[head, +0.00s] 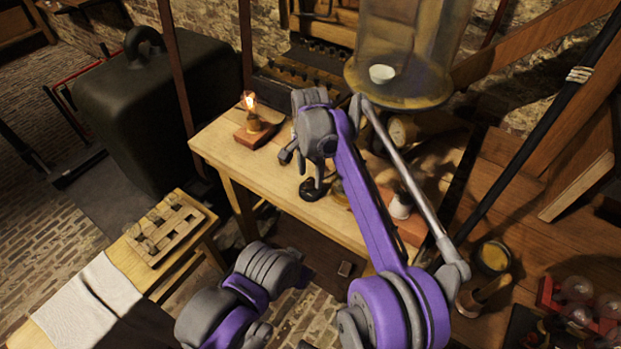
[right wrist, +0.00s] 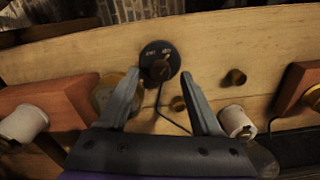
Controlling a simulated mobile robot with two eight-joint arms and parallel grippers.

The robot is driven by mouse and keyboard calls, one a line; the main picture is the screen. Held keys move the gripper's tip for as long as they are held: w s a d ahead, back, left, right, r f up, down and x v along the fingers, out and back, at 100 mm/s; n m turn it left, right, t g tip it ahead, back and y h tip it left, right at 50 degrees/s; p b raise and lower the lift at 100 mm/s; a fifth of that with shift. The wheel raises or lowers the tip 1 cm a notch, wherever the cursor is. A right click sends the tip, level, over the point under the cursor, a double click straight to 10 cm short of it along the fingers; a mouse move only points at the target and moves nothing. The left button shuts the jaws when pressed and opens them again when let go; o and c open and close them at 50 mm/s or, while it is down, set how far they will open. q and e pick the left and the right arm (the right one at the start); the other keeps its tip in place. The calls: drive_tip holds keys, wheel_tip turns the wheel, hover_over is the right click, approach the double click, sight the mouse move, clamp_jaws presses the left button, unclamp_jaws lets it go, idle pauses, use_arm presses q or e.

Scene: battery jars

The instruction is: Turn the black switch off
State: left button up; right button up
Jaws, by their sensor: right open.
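The black switch (head: 313,189) is a small round disc on the wooden table (head: 227,152). In the right wrist view the switch (right wrist: 159,62) shows its round plate with pale lettering and a knob in the middle, with a dark wire running from it. My right gripper (head: 303,167) is over the table close to the switch. In the right wrist view its two fingers (right wrist: 160,88) are spread apart, with the switch between and just beyond their tips and nothing held. A lit bulb (head: 250,102) stands on a wooden base left of the gripper. My left gripper does not show.
A glass vessel (head: 407,50) hangs over the table's back right. A white spool on a reddish block (head: 401,207) stands right of the switch, partly behind my arm. A slatted wooden rack (head: 165,229) lies on the bench at left. A small brass post (right wrist: 236,77) stands near the switch.

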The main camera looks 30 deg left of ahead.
drive_tip(key=shift+f, duration=0.8)
clamp_jaws()
